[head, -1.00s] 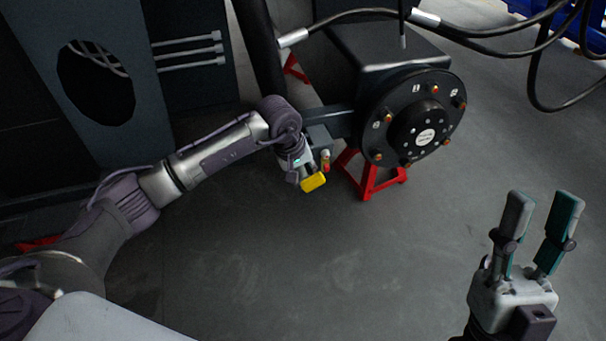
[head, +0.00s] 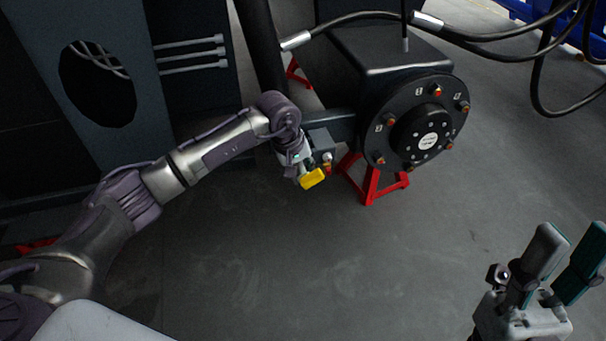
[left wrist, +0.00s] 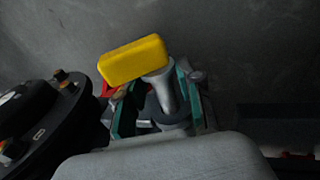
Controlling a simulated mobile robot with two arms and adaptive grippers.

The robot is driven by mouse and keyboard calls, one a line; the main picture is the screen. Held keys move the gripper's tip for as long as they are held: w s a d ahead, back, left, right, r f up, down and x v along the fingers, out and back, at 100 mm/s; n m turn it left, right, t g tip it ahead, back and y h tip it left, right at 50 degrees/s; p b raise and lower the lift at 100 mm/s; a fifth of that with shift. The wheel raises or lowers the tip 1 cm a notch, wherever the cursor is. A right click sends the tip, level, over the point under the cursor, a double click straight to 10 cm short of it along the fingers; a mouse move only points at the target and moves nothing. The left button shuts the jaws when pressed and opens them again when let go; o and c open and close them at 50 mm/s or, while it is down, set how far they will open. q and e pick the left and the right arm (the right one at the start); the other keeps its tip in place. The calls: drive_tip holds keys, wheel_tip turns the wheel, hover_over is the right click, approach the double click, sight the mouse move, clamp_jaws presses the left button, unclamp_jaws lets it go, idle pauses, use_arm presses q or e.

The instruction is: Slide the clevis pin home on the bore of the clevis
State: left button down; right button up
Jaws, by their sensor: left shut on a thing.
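The clevis pin has a yellow block-shaped handle (head: 312,178) and a grey metal shank (left wrist: 161,90). My left gripper (head: 305,170) is shut on the pin, with teal finger pads on either side of the shank in the left wrist view. The clevis (head: 321,140) appears as a dark grey block at the end of the bar, just beyond the left gripper. The gripper partly hides it. I cannot tell whether the pin's tip is in the bore. My right gripper (head: 570,255) is open and empty at the lower right, its fingers apart.
A black wheel hub (head: 375,128) with orange-tipped studs sits right of the clevis. A red stand (head: 371,185) is below it. Black hoses (head: 500,38) hang at the upper right. A dark panel (head: 90,60) stands left. The floor in front is clear.

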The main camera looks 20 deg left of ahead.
use_arm(q)
drive_tip(key=shift+w+a+b, duration=0.4)
drive_tip(key=shift+w, duration=0.2)
drive_tip(key=shift+w+a+b, duration=0.35)
drive_tip(key=shift+w+b, duration=0.05)
drive_tip(key=shift+w, duration=0.2)
drive_tip(key=c, duration=0.7)
unclamp_jaws()
drive_tip(key=s+a+r, duration=0.1)
drive_tip(key=s+a, duration=0.1)
drive_tip(key=s, duration=0.1)
drive_tip(key=s+a+r, duration=0.1)
drive_tip(key=s+a, duration=0.1)
drive_tip(key=s, duration=0.2)
drive_tip(key=s+a+r, duration=0.1)
drive_tip(key=s+a, duration=0.2)
drive_tip(key=shift+s, duration=0.4)
